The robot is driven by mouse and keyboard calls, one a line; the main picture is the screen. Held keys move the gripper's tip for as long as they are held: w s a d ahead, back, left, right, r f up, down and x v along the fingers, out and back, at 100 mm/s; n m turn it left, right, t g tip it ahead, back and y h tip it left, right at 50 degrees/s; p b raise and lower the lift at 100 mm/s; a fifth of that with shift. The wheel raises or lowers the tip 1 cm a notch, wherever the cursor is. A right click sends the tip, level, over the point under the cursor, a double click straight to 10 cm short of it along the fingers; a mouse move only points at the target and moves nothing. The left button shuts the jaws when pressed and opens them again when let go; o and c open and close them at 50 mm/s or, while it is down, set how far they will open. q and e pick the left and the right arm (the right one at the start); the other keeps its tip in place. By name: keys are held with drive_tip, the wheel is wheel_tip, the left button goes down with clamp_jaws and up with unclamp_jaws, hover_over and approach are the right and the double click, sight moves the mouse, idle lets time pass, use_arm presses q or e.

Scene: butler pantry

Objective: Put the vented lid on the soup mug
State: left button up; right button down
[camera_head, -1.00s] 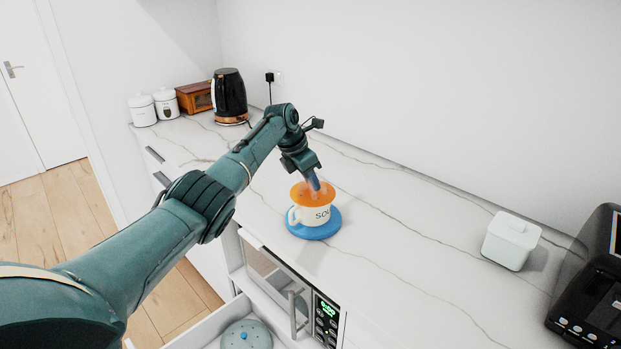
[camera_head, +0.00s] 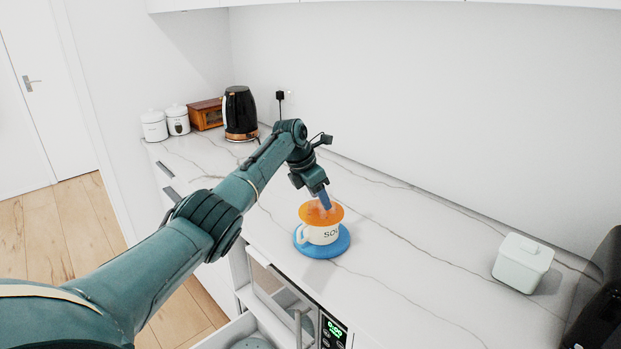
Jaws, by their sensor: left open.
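The soup mug (camera_head: 318,237), cream with dark letters and a handle on its left, stands upright on a round blue coaster (camera_head: 342,243) on the counter. An orange disc-shaped lid (camera_head: 311,214) covers the mug's mouth and looks seated on it, though its far rim is hard to see. My left gripper (camera_head: 325,202) points down over the lid with its blue fingers open close to the lid's centre; whether they touch it I cannot tell. My right gripper is not in view.
A lidded white box (camera_head: 522,264) stands on the right, a dark appliance (camera_head: 600,310) at the right edge. A kettle (camera_head: 240,113), wooden box (camera_head: 207,114) and two canisters (camera_head: 154,126) stand at the back left. An open drawer below holds a round grey-green lid (camera_head: 253,343).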

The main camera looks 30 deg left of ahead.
use_arm(q)
drive_tip(key=b+v, duration=0.1)
drive_tip(key=v, duration=1.1)
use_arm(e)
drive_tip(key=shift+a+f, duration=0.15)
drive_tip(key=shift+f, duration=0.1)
use_arm(q)
drive_tip(key=shift+s+a+r, duration=0.1)
